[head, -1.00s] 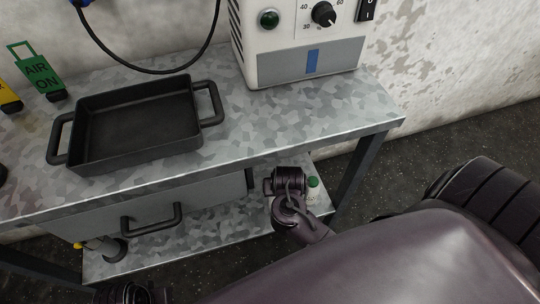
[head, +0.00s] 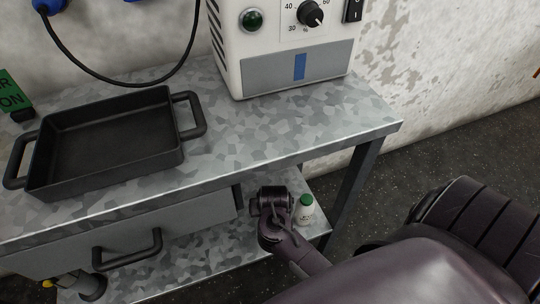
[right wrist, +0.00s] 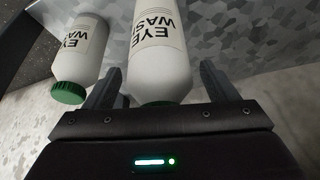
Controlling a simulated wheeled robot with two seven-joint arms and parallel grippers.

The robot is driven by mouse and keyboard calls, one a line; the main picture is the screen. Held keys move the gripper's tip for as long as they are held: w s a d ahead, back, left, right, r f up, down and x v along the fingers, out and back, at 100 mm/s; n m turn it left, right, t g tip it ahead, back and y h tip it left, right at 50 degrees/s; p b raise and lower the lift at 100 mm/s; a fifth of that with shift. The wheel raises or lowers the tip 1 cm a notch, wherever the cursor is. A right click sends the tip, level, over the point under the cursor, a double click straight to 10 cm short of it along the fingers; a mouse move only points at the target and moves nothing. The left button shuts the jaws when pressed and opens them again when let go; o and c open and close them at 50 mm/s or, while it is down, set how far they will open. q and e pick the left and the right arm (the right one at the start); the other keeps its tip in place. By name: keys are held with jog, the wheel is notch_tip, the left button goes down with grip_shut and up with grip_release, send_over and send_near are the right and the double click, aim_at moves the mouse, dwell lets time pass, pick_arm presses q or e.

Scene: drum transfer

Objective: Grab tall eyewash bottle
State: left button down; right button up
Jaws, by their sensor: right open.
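In the right wrist view, a white eyewash bottle (right wrist: 160,68) with a green cap lies between the spread fingers of my right gripper (right wrist: 158,74). The gripper is open, with a visible gap at the right finger. A second, shorter-looking white eyewash bottle (right wrist: 78,48) with a green cap is just outside the left finger. In the head view, one white bottle with a green cap (head: 306,210) stands on the lower shelf, right of my right wrist. My wrist hides the right fingers and the other bottle there. My left gripper is not in view.
The bottles' lower shelf (head: 218,262) is under a metal tabletop (head: 300,125). A black pan (head: 110,140) and a white control box (head: 285,50) stand on top. A drawer with a handle (head: 128,252) is left of my right arm. A table leg (head: 357,180) stands on the right.

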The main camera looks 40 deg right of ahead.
jog(key=c, duration=1.7)
grip_shut()
jog(key=shift+r, duration=0.15)
